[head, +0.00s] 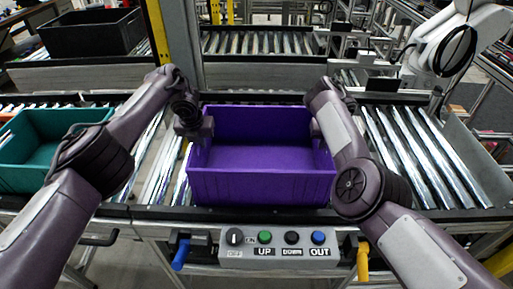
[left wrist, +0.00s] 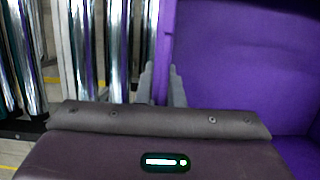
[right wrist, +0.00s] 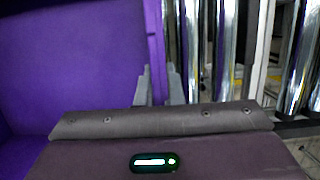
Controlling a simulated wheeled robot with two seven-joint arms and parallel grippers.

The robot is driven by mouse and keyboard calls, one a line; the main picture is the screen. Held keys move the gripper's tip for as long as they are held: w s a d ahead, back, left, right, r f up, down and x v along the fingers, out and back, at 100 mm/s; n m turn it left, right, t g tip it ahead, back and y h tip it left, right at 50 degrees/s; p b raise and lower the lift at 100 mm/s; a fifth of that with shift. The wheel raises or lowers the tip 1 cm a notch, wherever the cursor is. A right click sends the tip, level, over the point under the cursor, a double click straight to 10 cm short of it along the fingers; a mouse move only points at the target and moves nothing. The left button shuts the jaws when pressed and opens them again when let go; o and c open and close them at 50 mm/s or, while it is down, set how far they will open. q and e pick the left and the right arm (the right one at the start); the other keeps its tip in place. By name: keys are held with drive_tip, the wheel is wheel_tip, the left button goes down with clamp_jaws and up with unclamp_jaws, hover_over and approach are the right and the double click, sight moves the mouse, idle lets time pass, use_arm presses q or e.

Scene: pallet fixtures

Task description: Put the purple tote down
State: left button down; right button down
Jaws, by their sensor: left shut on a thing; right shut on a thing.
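The purple tote (head: 262,186) is upright and looks empty. In the head view it is at the middle of the roller conveyor, behind the control box; I cannot tell whether its bottom touches the rollers. My left gripper (head: 203,135) is shut on its left wall. The left wrist view shows the fingers (left wrist: 161,84) on either side of the purple wall (left wrist: 230,60). My right gripper (head: 318,128) is at the right wall, partly hidden by my forearm. The right wrist view shows its fingers (right wrist: 157,86) shut on the wall (right wrist: 80,60).
A teal tote (head: 50,150) sits on the conveyor at the left. Bare rollers (head: 425,160) lie to the right. A control box (head: 278,245) with buttons is at the front edge. A black tote (head: 92,33) stands at the back left. A white robot arm (head: 465,35) is at the back right.

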use_arm(q)
drive_tip(key=shift+d+f+b, duration=0.1)
drive_tip(key=shift+f+b, duration=0.35)
drive_tip(key=shift+f, duration=0.2)
use_arm(e)
drive_tip(key=shift+a+f, duration=0.1)
drive_tip(key=shift+f, duration=0.5)
use_arm(q)
drive_tip(key=c, duration=1.6)
unclamp_jaws()
drive_tip(key=shift+s+r, duration=0.1)
drive_tip(key=shift+r, duration=0.05)
use_arm(e)
drive_tip(key=c, duration=1.6)
unclamp_jaws()
drive_tip(key=shift+s+r, duration=0.1)
use_arm(q)
drive_tip(key=shift+o, duration=0.2)
use_arm(e)
drive_tip(key=shift+o, duration=0.2)
use_arm(q)
drive_tip(key=shift+r, duration=0.5)
drive_tip(key=v, duration=1)
drive_tip(key=shift+s+r, duration=0.25)
drive_tip(key=shift+r, duration=0.15)
use_arm(e)
drive_tip(key=v, duration=0.7)
drive_tip(key=shift+s+r, duration=0.1)
drive_tip(key=shift+r, duration=0.1)
